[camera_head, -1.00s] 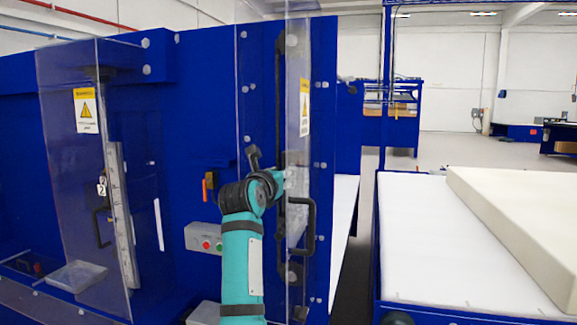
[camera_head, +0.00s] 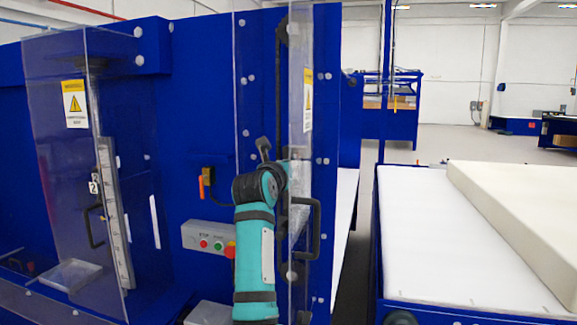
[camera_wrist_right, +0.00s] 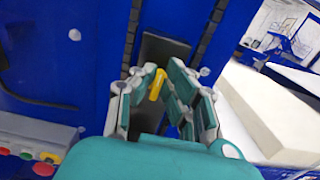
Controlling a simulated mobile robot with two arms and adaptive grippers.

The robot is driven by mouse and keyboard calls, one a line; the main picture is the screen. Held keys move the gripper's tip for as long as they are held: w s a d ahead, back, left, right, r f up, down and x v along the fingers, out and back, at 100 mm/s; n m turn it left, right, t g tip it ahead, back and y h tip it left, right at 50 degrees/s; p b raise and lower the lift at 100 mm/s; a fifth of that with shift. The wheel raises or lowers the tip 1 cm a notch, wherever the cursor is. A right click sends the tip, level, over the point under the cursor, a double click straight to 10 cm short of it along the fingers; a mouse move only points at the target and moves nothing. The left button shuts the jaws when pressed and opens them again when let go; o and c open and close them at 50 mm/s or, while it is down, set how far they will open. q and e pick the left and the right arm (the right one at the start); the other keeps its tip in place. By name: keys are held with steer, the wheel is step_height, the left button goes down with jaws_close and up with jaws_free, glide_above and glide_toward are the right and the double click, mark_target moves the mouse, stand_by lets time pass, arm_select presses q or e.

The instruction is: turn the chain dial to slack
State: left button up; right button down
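My right arm's teal link and black joint rise in front of the blue machine in the head view; the gripper end (camera_head: 281,172) is largely hidden by the joint and the clear door. In the right wrist view, my right gripper (camera_wrist_right: 161,67) has its fingertips close together around a small yellow handle (camera_wrist_right: 157,84), in front of a dark upright plate. The handle may be the chain dial's, but no label is legible. I cannot tell whether the fingers grip it. My left gripper is in neither view.
A clear door (camera_head: 301,130) with a black handle stands beside my right arm. A grey button box (camera_head: 204,238) is left of the arm, and an orange lever (camera_head: 201,188) is above it. A white-topped table (camera_head: 415,235) with a foam block (camera_head: 520,205) is at right.

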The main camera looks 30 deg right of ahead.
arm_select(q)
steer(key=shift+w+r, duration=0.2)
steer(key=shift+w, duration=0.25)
arm_select(e)
steer(key=shift+n, duration=0.3)
arm_select(q)
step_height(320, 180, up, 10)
steer(key=p, duration=1)
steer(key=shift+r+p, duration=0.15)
steer(key=shift+p, duration=0.2)
arm_select(e)
steer(key=n, duration=0.7)
steer(key=w+n, duration=0.1)
steer(key=n, duration=0.3)
steer(key=shift+a+f+n, duration=0.25)
steer(key=shift+a+n, duration=0.05)
steer(key=shift+a, duration=0.1)
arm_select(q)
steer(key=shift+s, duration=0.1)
arm_select(e)
steer(key=c, duration=1.4)
jaws_free()
steer(key=shift+f, duration=0.1)
step_height(320, 180, up, 10)
